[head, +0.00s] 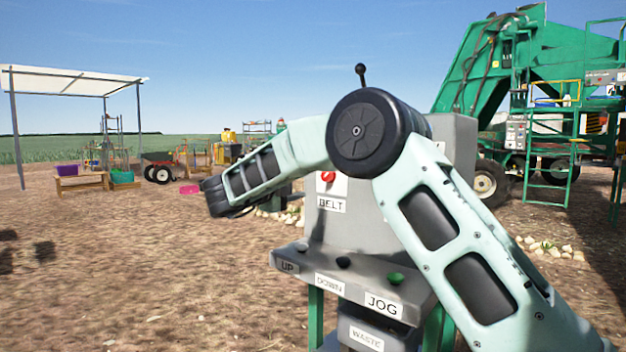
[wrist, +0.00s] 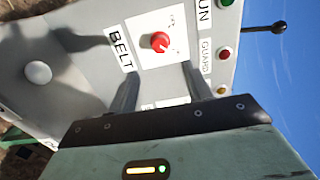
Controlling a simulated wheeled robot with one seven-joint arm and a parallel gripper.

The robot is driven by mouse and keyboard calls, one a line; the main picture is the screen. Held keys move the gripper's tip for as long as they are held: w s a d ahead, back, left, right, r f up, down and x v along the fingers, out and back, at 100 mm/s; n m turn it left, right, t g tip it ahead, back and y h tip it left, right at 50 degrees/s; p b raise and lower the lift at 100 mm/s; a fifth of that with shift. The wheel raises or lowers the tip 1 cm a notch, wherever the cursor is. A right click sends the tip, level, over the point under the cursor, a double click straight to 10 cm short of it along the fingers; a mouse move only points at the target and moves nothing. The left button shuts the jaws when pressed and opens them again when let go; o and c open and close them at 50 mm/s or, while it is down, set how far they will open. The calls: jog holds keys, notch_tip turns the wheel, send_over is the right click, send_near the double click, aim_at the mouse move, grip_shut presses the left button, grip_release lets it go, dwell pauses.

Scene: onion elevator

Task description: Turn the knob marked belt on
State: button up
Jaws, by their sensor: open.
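The belt knob is red on a white plate, on the sloping grey face of a control console. In the head view the knob (head: 327,177) shows just below my arm, above the BELT label (head: 331,204). In the wrist view the red knob (wrist: 160,41) lies beyond my fingertips, with the BELT label (wrist: 121,48) to its left. My gripper (wrist: 160,70) is open and empty, its two fingers apart and pointing toward the panel. The knob appears between the finger lines, with no visible contact. In the head view my fingers cannot be made out.
The console's lower ledge carries UP, DOWN and JOG (head: 383,305) labels and a green button (head: 396,279). In the wrist view a GUARD label (wrist: 206,57), a red button (wrist: 225,53) and a black-tipped lever (wrist: 279,27) lie right of the knob. Open dirt lies left of the console.

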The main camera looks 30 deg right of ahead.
jog(key=v, duration=0.6)
jog(key=shift+a, duration=0.3)
